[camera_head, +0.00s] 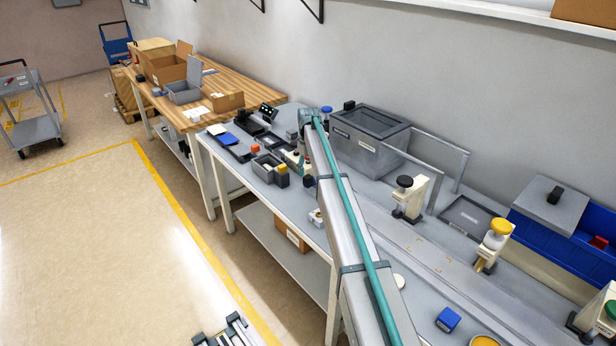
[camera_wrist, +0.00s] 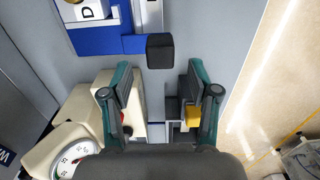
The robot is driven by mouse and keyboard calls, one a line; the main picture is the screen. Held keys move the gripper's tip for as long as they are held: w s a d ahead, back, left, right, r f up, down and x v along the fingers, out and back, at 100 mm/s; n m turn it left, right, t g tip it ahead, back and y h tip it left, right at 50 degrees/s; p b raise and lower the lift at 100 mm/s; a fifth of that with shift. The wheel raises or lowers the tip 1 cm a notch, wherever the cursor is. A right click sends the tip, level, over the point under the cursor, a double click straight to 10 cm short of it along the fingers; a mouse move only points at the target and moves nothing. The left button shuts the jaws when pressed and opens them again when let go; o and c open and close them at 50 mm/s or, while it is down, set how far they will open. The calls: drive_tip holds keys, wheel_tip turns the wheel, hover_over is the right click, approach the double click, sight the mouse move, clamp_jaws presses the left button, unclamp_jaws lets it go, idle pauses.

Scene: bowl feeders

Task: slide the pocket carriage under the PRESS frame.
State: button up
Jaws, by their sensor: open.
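My gripper (camera_wrist: 160,78) is open and points down at the bench. Its two dark, teal-edged fingers stand apart with nothing held between them. A black square knob (camera_wrist: 160,51) lies just beyond the fingertips, near the end of a narrow blue strip (camera_wrist: 134,44). The strip joins a blue plate (camera_wrist: 93,42), which carries a cream block marked D (camera_wrist: 91,12). I cannot tell for sure which part is the pocket carriage. A cream body (camera_wrist: 104,84) with a red spot is partly behind the left finger. No PRESS label is readable. In the head view my arm hides most of the gripper.
A gauge dial (camera_wrist: 76,158) is at lower left in the wrist view. A yellow block (camera_wrist: 193,114) sits by the right finger. In the head view, a grey lidded box (camera_head: 368,143) stands behind my arm, and cream posts (camera_head: 410,200) stand right of it.

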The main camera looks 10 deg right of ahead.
sight(308, 177)
drive_tip(key=shift+f+p, duration=0.55)
drive_tip(key=shift+f, duration=1.95)
clamp_jaws()
